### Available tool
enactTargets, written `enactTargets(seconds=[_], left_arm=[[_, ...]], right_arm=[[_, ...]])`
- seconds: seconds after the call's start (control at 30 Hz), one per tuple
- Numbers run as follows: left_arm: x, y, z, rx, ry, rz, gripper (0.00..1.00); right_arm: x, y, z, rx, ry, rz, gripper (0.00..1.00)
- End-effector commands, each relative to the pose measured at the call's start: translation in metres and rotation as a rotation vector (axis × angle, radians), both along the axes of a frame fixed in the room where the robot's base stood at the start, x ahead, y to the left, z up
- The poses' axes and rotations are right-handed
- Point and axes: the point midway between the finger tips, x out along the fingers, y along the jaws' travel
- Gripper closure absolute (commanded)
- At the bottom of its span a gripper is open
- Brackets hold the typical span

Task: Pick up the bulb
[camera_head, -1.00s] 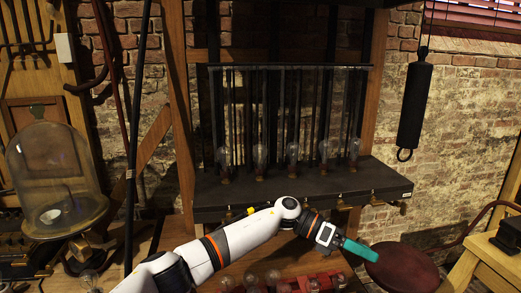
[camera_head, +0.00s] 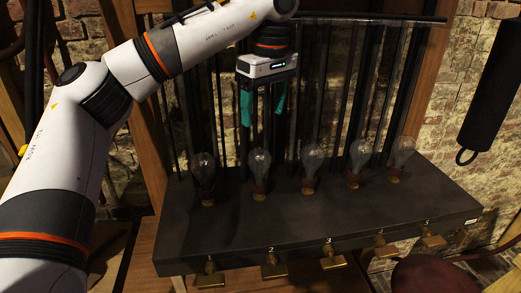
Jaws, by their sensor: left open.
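Several clear glass bulbs stand upright in a row on the dark shelf (camera_head: 330,228), above numbered brass parts on its front edge. The leftmost bulb (camera_head: 203,172) is above number 1, and the second bulb (camera_head: 259,166) is above number 2. To the right stand the middle bulb (camera_head: 312,160), another bulb (camera_head: 358,157) and the rightmost bulb (camera_head: 402,152). My left gripper (camera_head: 263,118) points down with its green fingers apart. It is empty and appears above the second bulb; its exact depth is hard to tell. My right gripper is not in view.
Dark vertical rods and a horizontal bar (camera_head: 375,18) stand behind the bulbs, close to my left arm. A black cylinder with a hook (camera_head: 495,85) hangs at the right. A dark red round seat (camera_head: 430,275) is at the lower right.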

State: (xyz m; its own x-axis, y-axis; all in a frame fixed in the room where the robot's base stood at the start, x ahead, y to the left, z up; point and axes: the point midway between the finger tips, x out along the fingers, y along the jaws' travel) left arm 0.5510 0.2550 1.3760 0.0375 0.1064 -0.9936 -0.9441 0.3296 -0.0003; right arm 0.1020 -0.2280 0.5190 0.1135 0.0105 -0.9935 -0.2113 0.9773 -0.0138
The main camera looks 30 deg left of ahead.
Motion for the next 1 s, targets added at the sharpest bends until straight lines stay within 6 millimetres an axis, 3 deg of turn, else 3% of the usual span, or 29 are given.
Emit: enactTargets(seconds=[0.1,0.23,0.53,0.73,0.83,1.0], left_arm=[[-0.001,0.004,-0.016,0.012,0.006,-0.002,0.28],[0.0,0.007,-0.036,0.01,0.004,0.0,0.28],[0.001,0.009,-0.066,0.008,0.002,0.001,0.28],[-0.001,0.011,-0.091,0.008,0.005,0.0,0.28],[0.0,0.012,-0.107,0.007,0.004,0.002,0.28],[0.0,0.013,-0.116,0.005,0.0,0.001,0.28]], right_arm=[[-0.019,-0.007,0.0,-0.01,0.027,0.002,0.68],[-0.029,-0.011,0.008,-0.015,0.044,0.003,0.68],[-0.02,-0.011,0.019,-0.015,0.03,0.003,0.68],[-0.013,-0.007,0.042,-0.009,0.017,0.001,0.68],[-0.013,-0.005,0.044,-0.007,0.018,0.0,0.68],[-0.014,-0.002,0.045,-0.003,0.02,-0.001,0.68]])
